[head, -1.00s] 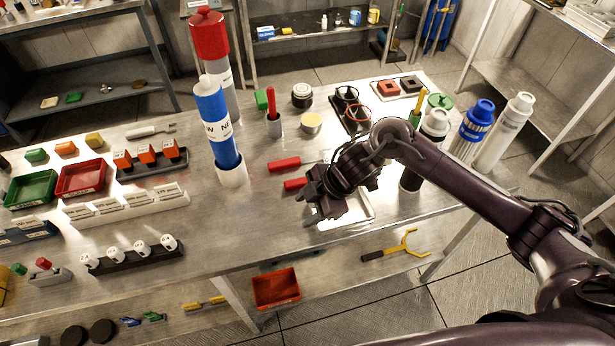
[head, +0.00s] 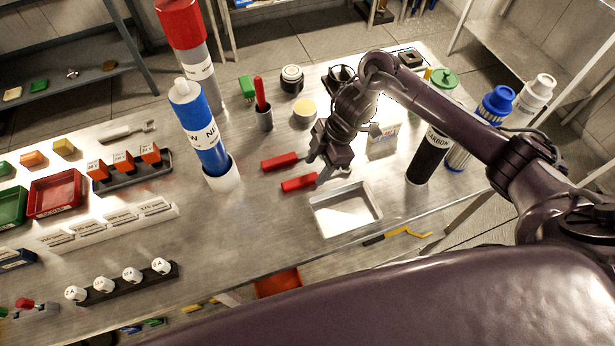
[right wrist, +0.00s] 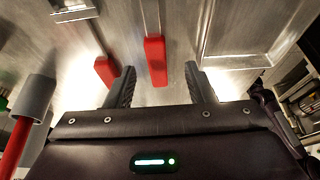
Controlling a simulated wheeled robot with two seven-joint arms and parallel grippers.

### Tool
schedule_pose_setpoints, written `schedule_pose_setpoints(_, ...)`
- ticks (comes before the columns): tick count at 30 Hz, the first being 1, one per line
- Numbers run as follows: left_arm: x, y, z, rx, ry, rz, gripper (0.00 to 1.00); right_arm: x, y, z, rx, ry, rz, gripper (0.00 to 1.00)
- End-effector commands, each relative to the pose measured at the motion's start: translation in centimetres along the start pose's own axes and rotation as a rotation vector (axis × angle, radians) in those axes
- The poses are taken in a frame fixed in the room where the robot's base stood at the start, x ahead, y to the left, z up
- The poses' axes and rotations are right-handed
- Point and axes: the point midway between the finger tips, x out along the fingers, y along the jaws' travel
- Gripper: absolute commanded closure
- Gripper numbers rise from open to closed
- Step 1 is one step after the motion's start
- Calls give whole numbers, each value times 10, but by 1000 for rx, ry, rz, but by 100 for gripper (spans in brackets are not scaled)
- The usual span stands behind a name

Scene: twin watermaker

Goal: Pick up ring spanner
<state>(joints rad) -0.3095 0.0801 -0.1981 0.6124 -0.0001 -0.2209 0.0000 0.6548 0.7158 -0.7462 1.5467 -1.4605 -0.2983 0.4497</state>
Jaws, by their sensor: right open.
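Two red-handled tools lie side by side on the metal bench, the farther one (head: 280,161) and the nearer one (head: 298,182). Their metal shafts run right, partly hidden by my right gripper (head: 318,167). The farther tool's handle (right wrist: 104,70) is just outside the left finger. My left gripper is not in view.
A shallow metal tray (head: 345,208) lies just nearer the bench edge. A dark carbon cylinder (head: 430,155) stands to the right. A blue cylinder (head: 205,135) in a white base and a grey cup (head: 264,119) with a red-handled tool stand to the left.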

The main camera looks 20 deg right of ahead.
Motion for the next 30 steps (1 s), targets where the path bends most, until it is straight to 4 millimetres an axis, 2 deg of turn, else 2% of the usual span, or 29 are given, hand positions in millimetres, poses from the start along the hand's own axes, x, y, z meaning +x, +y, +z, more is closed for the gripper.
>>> schedule_pose_setpoints(3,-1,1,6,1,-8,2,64,20,1,-4,4,5,-6,51)
schedule_pose_setpoints(7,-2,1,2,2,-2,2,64,35,2,-2,1,2,-3,51)
schedule_pose_setpoints(13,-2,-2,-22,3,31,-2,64,40,2,-2,0,0,0,51)
schedule_pose_setpoints(16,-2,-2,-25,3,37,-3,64,40,2,-2,0,0,0,51)
schedule_pose_setpoints(27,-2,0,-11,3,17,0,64,40,2,-2,0,0,0,99)
schedule_pose_setpoints(30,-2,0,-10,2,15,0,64,39,2,-2,0,0,0,100)
